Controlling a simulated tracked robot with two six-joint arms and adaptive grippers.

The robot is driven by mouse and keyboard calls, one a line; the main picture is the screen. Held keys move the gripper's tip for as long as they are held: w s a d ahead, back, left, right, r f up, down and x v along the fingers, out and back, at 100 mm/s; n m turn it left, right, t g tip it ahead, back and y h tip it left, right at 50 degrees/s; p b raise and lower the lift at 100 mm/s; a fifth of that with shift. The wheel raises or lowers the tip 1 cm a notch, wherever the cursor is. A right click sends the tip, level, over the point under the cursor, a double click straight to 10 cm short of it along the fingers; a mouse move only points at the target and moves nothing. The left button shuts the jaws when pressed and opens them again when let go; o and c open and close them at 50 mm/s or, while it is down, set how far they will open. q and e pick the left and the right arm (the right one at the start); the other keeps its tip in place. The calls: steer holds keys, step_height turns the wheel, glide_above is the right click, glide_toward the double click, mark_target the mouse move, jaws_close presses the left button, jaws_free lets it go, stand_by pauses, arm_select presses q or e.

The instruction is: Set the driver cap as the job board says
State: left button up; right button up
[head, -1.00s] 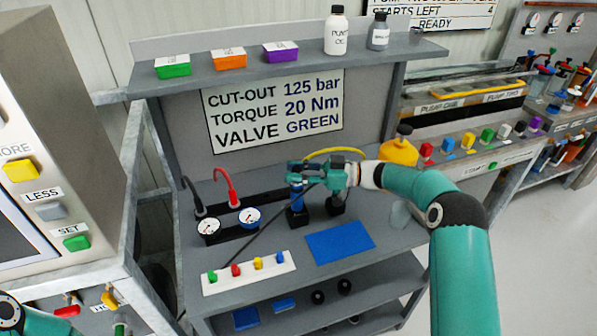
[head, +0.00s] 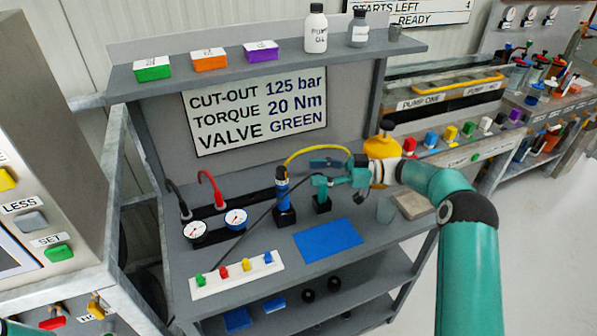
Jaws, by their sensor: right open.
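The job board (head: 258,112) reads "CUT-OUT 125 bar", "TORQUE 20 Nm" and "VALVE GREEN". A blue upright driver (head: 282,193) with a dark cap (head: 281,171) stands in a black holder on the bench. My left gripper is out of view; only a bit of my left arm shows at the lower left.
Two gauges (head: 235,217) stand left of the driver. A white strip (head: 237,276) with coloured valves and a blue mat (head: 327,240) lie in front. A yellow container (head: 386,128) stands behind my right wrist. The panel (head: 18,205) at left has "LESS" and "SET" buttons.

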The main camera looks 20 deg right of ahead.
steer(key=shift+v, duration=1.25)
